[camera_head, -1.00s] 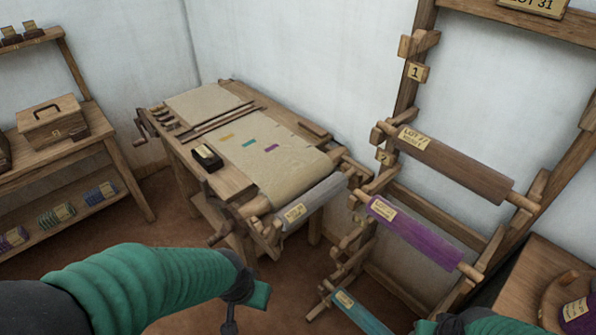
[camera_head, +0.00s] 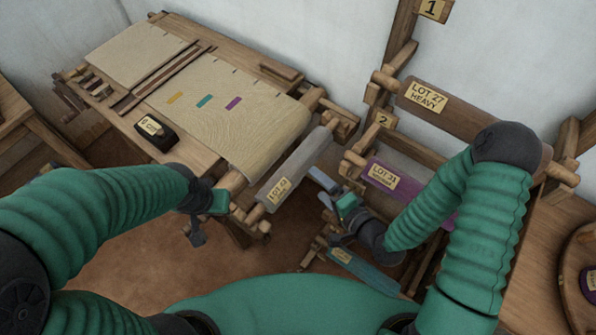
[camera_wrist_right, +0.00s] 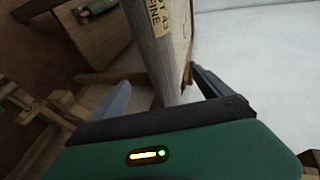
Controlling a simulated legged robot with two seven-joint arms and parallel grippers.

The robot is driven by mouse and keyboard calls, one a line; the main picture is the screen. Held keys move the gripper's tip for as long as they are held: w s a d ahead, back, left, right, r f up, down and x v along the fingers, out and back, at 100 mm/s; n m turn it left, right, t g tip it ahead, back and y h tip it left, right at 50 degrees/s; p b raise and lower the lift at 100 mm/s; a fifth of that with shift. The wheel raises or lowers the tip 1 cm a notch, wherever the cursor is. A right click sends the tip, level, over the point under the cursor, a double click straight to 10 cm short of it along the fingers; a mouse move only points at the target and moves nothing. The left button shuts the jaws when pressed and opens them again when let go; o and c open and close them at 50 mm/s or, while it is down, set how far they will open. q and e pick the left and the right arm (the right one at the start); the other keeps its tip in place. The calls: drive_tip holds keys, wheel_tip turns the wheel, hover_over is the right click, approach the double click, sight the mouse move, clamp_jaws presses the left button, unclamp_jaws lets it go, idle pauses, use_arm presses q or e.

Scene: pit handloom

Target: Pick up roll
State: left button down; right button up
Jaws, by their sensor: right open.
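A grey cloth roll (camera_head: 300,168) with a tan label lies across the front end of the loom table. It also shows in the right wrist view (camera_wrist_right: 152,45), where its label ends in "FINE". My right gripper (camera_head: 322,190) is open, just right of this roll and close to its side. In the wrist view the roll runs between the two spread fingers, and contact cannot be made out. A brown roll (camera_head: 460,112), a purple roll (camera_head: 405,185) and a teal roll (camera_head: 365,268) sit on the rack. My left gripper (camera_head: 203,222) hangs left of the loom's front; its jaws are unclear.
The loom table (camera_head: 195,152) carries beige cloth with coloured patches and a small black labelled box (camera_head: 156,134). The wooden rack (camera_head: 378,115) stands close to the right of the roll. My right arm covers part of the purple roll. Brown floor is open below the loom.

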sight(300, 175)
drive_tip(key=w+a+f+b, duration=0.2)
drive_tip(key=b, duration=0.1)
drive_tip(key=shift+w, duration=0.1)
drive_tip(key=w+a, duration=0.2)
drive_tip(key=a, duration=0.1)
drive_tip(key=shift+w+a+r, duration=0.1)
drive_tip(key=shift+w+a, duration=0.05)
drive_tip(key=shift+a, duration=0.05)
drive_tip(key=w, duration=0.1)
drive_tip(key=w+f, duration=0.1)
drive_tip(key=w, duration=0.1)
drive_tip(key=shift+w+a+f, duration=0.2)
drive_tip(key=shift+a+f, duration=0.2)
drive_tip(key=shift+w+a+f, duration=0.1)
drive_tip(key=shift+w+f, duration=0.05)
drive_tip(key=shift+w, duration=0.15)
drive_tip(key=shift+a, duration=0.3)
drive_tip(key=shift+c, duration=0.9)
drive_tip(key=shift+a, duration=0.15)
drive_tip(key=c, duration=0.5)
drive_tip(key=shift+d, duration=0.2)
drive_tip(key=c, duration=0.7)
use_arm(q)
drive_tip(key=f, duration=0.2)
drive_tip(key=a+f, duration=0.1)
drive_tip(key=f, duration=0.2)
drive_tip(key=shift+a+f, duration=0.15)
use_arm(e)
clamp_jaws()
